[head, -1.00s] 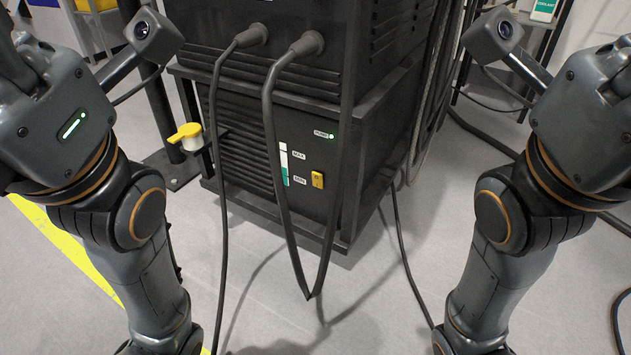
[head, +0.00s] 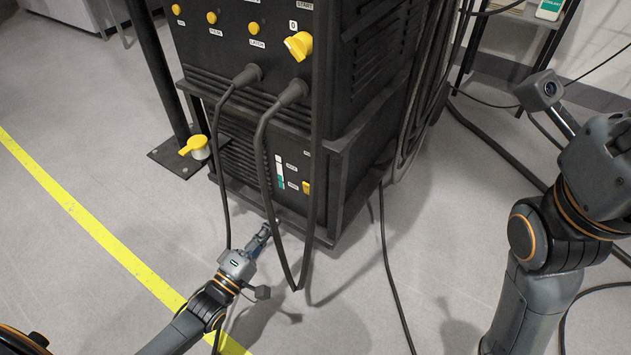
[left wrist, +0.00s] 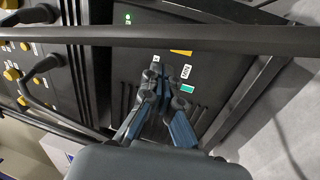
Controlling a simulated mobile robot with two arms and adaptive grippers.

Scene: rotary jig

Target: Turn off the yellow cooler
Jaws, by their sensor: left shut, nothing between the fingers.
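The cooler (head: 240,165) is the black lower unit of the rack. It also shows in the left wrist view (left wrist: 215,75). Its front has a small yellow switch (head: 306,187), also in the left wrist view (left wrist: 181,52), beside a white-and-green level strip (head: 280,172). A green light (left wrist: 127,17) is lit on the panel in the left wrist view; the rack post hides it in the head view. My left gripper (head: 268,232) is shut and empty, low before the cooler's front, below the switch. It also shows in the left wrist view (left wrist: 160,80). My right gripper is out of view.
Two thick black cables (head: 265,180) loop down in front of the cooler near my left gripper. The upper unit (head: 240,60) carries yellow knobs. A yellow-handled valve (head: 197,147) stands at left. A cable (head: 395,270) trails on the floor to the right.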

